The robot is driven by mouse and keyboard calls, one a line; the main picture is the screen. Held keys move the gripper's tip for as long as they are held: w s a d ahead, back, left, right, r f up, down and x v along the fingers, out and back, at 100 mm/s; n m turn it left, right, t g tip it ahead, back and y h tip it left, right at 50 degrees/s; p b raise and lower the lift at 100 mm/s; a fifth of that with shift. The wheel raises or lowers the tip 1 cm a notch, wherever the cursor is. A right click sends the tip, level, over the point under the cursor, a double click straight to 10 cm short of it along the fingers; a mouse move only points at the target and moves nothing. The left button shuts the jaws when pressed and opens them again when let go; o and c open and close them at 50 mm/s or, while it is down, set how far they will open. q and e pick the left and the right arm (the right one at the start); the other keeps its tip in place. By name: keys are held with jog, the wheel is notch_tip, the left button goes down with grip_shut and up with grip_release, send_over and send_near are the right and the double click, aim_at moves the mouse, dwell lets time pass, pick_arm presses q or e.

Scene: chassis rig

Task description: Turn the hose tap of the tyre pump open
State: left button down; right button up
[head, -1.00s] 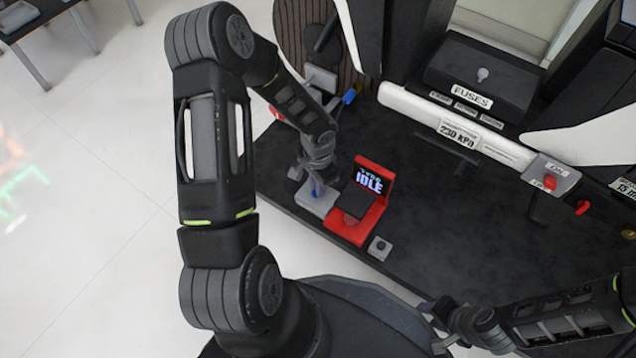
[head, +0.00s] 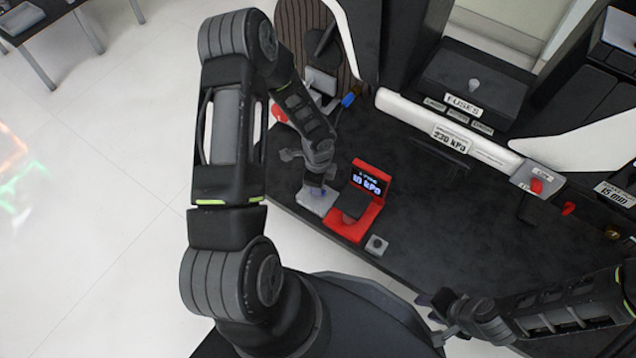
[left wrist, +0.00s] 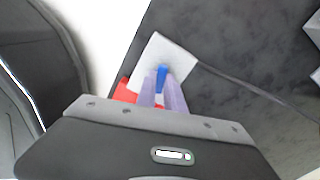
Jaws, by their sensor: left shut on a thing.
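The tyre pump (head: 349,227) is a red unit with a dark pad and a small screen (head: 370,181) that shows a kPa reading, apparently 10. The hose tap is a blue lever (left wrist: 161,78) on a pale grey block (left wrist: 157,51) beside the pump's left side. My left gripper (head: 316,190) reaches down over this block (head: 318,204). In the left wrist view its two purple fingers (left wrist: 161,88) are shut on the blue lever, which shows between their tips. My right gripper (head: 430,308) is at the lower right, away from the pump; its finger gap is unclear.
A small grey block with a dark knob (head: 376,245) stands right of the pump. The dark bench top (head: 430,210) is clear in the middle.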

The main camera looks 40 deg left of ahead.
pick_arm(q)
jog(key=shift+m+p, duration=0.75)
jog(key=shift+m, duration=0.95)
jog(key=c, duration=1.4)
grip_release()
jog(key=shift+c, duration=0.2)
notch_tip(320, 180, up, 8)
jog(key=p, duration=0.3)
jog(key=shift+f, duration=0.1)
